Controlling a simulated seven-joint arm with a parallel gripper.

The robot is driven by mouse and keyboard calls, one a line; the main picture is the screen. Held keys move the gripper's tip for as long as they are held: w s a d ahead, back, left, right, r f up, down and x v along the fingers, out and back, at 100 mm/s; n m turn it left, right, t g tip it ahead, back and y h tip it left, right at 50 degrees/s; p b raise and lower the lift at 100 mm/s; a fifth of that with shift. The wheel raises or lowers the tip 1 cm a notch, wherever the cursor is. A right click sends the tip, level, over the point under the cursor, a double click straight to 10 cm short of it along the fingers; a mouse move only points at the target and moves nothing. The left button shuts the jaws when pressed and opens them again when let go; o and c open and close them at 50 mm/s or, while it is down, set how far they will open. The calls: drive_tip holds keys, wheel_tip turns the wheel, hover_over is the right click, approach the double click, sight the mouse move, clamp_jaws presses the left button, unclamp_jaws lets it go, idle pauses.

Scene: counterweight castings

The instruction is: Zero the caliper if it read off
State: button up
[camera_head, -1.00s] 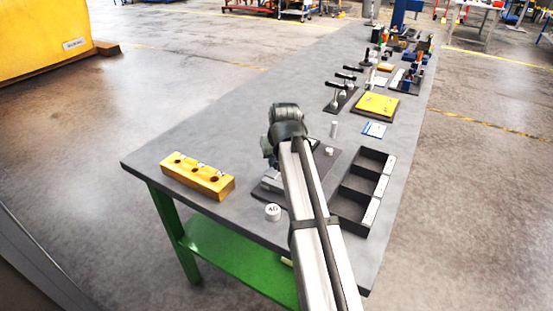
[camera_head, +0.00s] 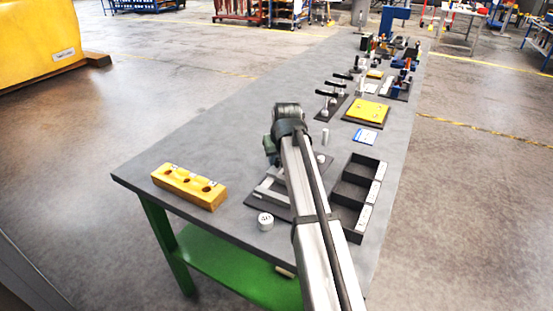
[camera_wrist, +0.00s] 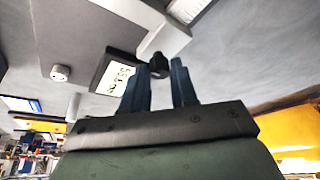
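The caliper lies on a dark plate (camera_head: 253,202), partly hidden behind my arm in the head view, where a pale metal part of it shows (camera_head: 271,187). In the wrist view, its display (camera_wrist: 117,76) is lit with dark digits that are tilted and too blurred to read surely. A pale metal bar (camera_wrist: 135,12) runs past the display. A small black knob (camera_wrist: 158,66) sits by the bar. My gripper (camera_wrist: 160,68) has its two blue fingers apart, with the knob at or between the fingertips. I cannot tell whether they touch it.
A yellow block with holes (camera_head: 188,186) is at the table's left. A white round weight (camera_head: 265,221) stands near the front edge. A black compartment tray (camera_head: 346,214) is right of my arm. A yellow plate (camera_head: 367,111) and clamps (camera_head: 324,107) lie farther back.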

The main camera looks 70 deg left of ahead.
drive_tip(key=o, duration=0.3)
drive_tip(key=shift+o, duration=0.2)
drive_tip(key=v, duration=1.4)
drive_tip(key=shift+f, duration=0.1)
